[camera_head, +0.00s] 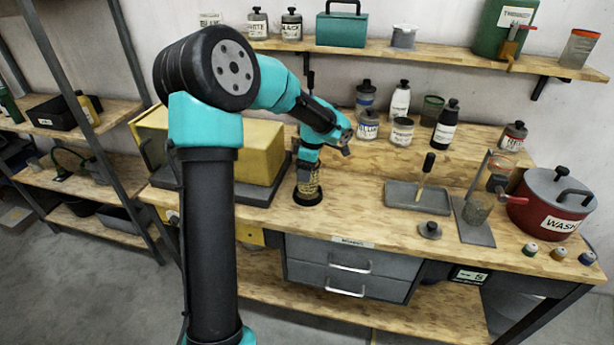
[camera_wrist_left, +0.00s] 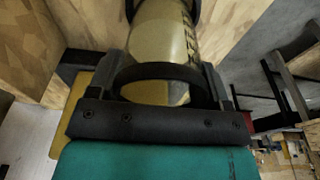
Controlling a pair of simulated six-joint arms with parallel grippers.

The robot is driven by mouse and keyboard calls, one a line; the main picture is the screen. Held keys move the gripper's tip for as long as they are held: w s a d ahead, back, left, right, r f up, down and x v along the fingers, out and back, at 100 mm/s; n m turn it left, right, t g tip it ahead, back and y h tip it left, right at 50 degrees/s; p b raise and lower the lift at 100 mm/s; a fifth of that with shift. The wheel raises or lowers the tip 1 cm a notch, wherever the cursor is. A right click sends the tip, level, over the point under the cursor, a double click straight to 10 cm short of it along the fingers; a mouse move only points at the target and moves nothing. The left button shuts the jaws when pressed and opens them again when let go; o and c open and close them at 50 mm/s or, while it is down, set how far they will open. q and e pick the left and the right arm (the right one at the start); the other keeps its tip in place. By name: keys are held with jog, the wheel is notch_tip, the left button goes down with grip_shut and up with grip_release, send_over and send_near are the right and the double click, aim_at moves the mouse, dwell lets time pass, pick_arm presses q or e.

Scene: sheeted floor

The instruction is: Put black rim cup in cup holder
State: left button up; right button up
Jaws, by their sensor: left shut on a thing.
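The black rim cup (camera_head: 308,181) is a clear yellowish cylinder with dark bands and dark lettering. It is upright on or just above the bench, left of centre in the head view; I cannot tell if it touches the wood. My left gripper (camera_head: 307,165) comes down over it from above and is shut on it. In the left wrist view the cup (camera_wrist_left: 165,45) sits between the two fingers, with a black ring near the palm. A grey-based stand (camera_head: 475,222) with a clear vessel, at the right of the bench, may be the cup holder. My right gripper is not in view.
A yellow box-shaped machine (camera_head: 262,150) stands close behind and left of the cup. A grey tray (camera_head: 404,197) with a brush lies to the right. A red pot (camera_head: 548,200) stands at far right. Several bottles stand at the back. Bench between cup and tray is clear.

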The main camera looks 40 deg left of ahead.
pick_arm(q)
jog(key=shift+f, duration=1.5)
jog(key=shift+f, duration=0.15)
jog(key=o, duration=1.1)
jog(key=shift+c, duration=0.2)
notch_tip(320, 180, up, 12)
jog(key=d, duration=0.1)
jog(key=shift+w+d, duration=0.3)
jog(key=shift+w, duration=0.15)
